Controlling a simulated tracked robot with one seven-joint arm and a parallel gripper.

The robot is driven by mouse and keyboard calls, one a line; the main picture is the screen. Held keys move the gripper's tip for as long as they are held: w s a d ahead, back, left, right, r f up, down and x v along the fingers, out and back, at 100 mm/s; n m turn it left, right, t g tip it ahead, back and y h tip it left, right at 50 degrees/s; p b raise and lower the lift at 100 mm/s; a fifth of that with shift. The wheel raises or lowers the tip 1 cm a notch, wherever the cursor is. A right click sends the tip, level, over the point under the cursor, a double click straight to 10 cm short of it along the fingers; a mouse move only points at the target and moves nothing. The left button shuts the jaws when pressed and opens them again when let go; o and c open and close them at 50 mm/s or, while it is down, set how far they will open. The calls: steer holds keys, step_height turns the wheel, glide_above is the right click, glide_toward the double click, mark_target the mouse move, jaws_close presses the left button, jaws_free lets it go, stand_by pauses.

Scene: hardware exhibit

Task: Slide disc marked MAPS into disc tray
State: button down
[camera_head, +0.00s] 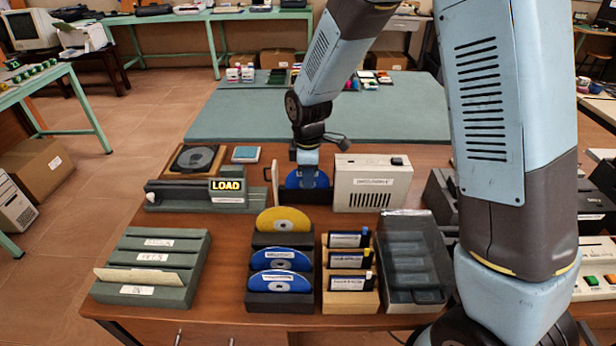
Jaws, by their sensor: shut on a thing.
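My gripper (308,170) points down at the middle of the table and is shut on a blue disc (293,180). The disc stands upright, and its lower part is hidden by the front of a dark tray-like holder (305,196). I cannot tell whether the disc rests in the holder. The gripper covers the disc's middle, and no MAPS marking is readable. A dark stepped rack (280,301) nearer the front holds a yellow disc (283,219) and two blue discs (278,259), with labels too small to read.
A beige box (372,184) stands close right of the holder, and a thin white upright panel (275,183) close left. A green slotted rack (150,262), a cartridge rack (349,300) and a clear-lidded case (412,262) fill the front.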

steer(key=c, duration=1.2)
jaws_free()
steer(key=shift+r, duration=4.05)
